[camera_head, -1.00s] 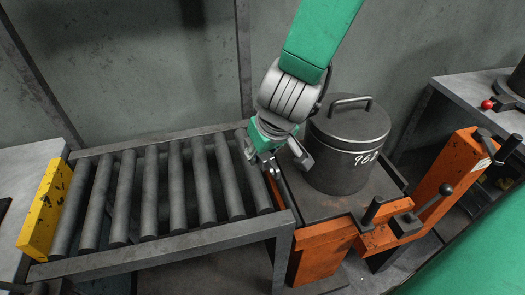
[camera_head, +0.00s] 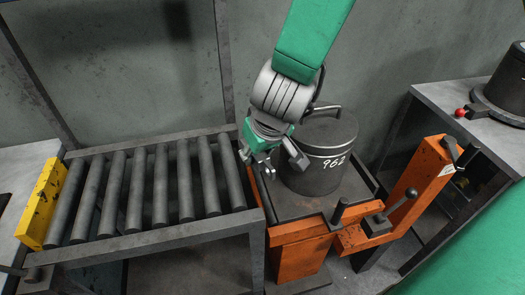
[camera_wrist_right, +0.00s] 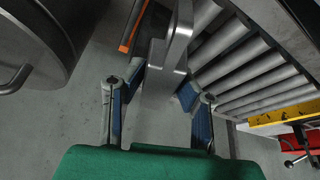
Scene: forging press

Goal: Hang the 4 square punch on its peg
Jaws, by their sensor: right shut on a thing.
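My right gripper (camera_head: 262,166) is over the gap between the roller conveyor and the lidded drum, pointing down. In the right wrist view its two blue-padded fingers (camera_wrist_right: 157,97) are shut on a grey metal piece, the punch (camera_wrist_right: 158,78), which has a blocky body and a rounded loop reaching away from the fingers. The lower end of the punch is hard to make out, and its number cannot be read. In the head view the gripper mostly hides the punch. I cannot pick out a peg in either view. My left gripper is not in view.
A dark lidded drum marked 962 (camera_head: 320,165) stands on an orange-framed cart (camera_head: 300,233) right of the gripper. The roller conveyor (camera_head: 155,188) with a yellow end stop (camera_head: 44,203) lies left. A grey bench (camera_head: 450,100) is at right, a wall behind.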

